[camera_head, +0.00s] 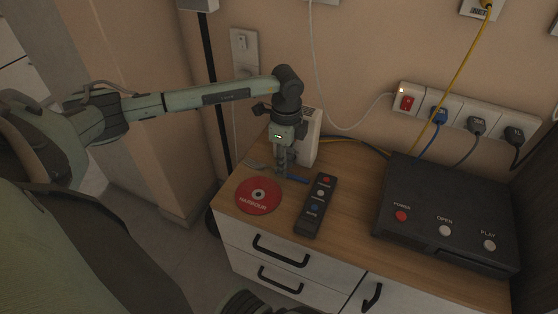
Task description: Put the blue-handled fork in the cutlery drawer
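The fork lies on the wooden cabinet top behind the red disc. Its blue handle (297,180) points right, and a thin grey part shows to the left. My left gripper (281,174) points straight down over the middle of the fork and hides that part. Its fingers look close together, but I cannot tell whether they grip the fork. The white cabinet front has drawers with black handles, an upper one (238,236) and a lower one (240,265); both look closed. No label tells which is the cutlery drawer. My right gripper is not clearly seen.
A red disc (258,208) and a black remote (315,206) lie in front of the gripper. A black player (450,215) fills the right of the top. A white box (309,137) stands close behind the gripper. Cables run to a wall socket strip (460,110).

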